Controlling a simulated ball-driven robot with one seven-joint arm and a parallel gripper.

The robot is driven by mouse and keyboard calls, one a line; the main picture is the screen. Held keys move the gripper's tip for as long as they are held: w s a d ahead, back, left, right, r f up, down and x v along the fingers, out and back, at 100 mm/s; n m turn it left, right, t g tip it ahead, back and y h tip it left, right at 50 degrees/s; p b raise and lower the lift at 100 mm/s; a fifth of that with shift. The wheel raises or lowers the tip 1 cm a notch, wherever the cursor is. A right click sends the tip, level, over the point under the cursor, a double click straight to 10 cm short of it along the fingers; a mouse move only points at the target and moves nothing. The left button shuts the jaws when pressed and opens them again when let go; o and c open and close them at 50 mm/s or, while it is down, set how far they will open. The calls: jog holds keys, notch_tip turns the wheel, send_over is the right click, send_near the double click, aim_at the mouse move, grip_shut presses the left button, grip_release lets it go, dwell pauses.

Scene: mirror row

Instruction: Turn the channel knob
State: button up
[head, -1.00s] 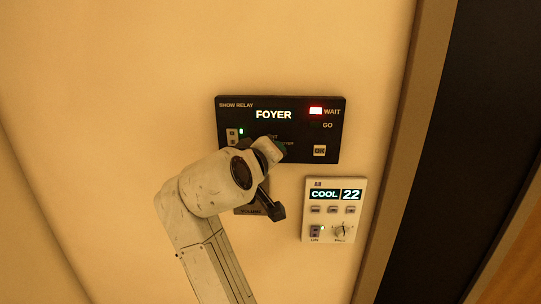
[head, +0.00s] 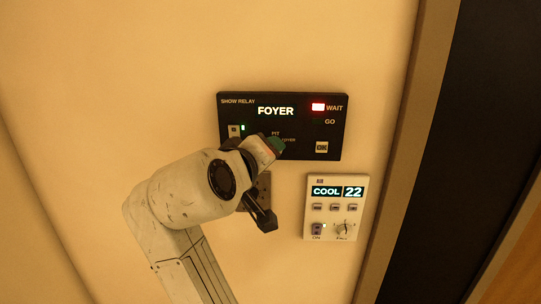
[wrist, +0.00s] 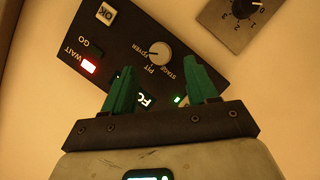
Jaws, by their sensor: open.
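The black SHOW RELAY panel (head: 300,129) is on the wall. Its display reads FOYER and a red light glows beside WAIT. In the wrist view the channel knob (wrist: 160,52) is a round pale knob with a pointer, among the labels PIT, FOYER and STAGE; the pointer is towards FOYER. My gripper (wrist: 162,70) is open, its green fingers apart with nothing between their tips. The knob shows just beyond the gap between them, apart from both. In the head view my gripper (head: 276,145) is in front of the panel and hides the knob.
The OK button (head: 321,147) is at the panel's lower right. A white COOL 22 control (head: 336,206) is below right. A dark plate (head: 264,186) with a numbered knob sits below the panel, partly behind my gripper. A door frame (head: 403,150) is at right.

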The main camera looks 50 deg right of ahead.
jog(key=shift+v, duration=2.8)
jog(key=s+d+f+n+y, duration=0.1)
jog(key=s+f+n+y, duration=0.15)
jog(key=f, duration=1.05)
jog(key=s+d+f+n+y, duration=0.1)
jog(key=f+y, duration=0.3)
jog(key=f, duration=0.8)
jog(key=s+a+f+g+y, duration=0.2)
jog(key=s+a+f+y, duration=0.1)
jog(key=s+f, duration=0.6)
jog(key=s+a+f+g+y, duration=0.2)
jog(key=s+a+f+y, duration=0.2)
jog(key=s+f, duration=0.6)
jog(key=shift+s+f, duration=0.3)
jog(key=shift+f, duration=0.6)
